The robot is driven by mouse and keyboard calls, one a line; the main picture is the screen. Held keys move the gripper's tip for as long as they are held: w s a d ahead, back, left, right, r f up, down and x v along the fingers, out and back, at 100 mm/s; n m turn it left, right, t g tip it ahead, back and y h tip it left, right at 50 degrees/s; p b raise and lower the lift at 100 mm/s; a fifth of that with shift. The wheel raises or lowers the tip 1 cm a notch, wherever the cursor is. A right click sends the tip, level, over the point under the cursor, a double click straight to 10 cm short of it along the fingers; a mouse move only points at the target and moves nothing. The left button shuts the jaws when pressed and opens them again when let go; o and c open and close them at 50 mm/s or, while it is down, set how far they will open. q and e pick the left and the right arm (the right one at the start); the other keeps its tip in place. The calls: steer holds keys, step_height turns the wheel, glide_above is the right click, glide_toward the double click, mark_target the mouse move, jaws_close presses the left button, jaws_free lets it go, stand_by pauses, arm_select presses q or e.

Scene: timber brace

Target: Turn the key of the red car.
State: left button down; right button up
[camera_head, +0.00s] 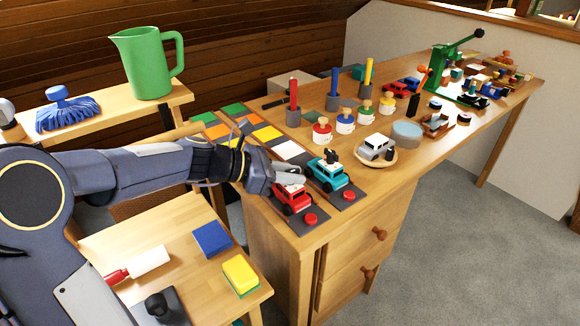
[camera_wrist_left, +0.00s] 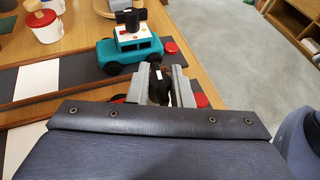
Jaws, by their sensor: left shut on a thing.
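The red car (camera_head: 292,198) sits on a dark strip near the front corner of the workbench. My left gripper (camera_head: 298,176) is over its roof. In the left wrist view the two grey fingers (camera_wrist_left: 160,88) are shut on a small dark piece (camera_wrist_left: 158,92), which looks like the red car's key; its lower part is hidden. Most of the red car is hidden there behind my gripper. The teal car (camera_head: 330,172), also in the left wrist view (camera_wrist_left: 128,52), stands just beyond, with a black key (camera_head: 331,155) upright on its roof. My right gripper is not in view.
A red button (camera_head: 310,219) lies in front of the red car, and another (camera_head: 348,195) by the teal car. A white car on a round wooden dish (camera_head: 377,156) stands to the right. Pegs and jars fill the bench behind. A lower table (camera_head: 190,270) holds a sponge and brush.

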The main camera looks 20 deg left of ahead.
arm_select(q)
steer(key=shift+m+g+h, duration=0.4)
steer(key=c, duration=1.3)
jaws_free()
steer(key=p+v, duration=0.2)
steer(key=v, duration=0.5)
steer(key=shift+a+r, duration=0.15)
steer(key=shift+a, duration=0.15)
steer(key=shift+s, duration=0.2)
steer(key=shift+c, duration=0.2)
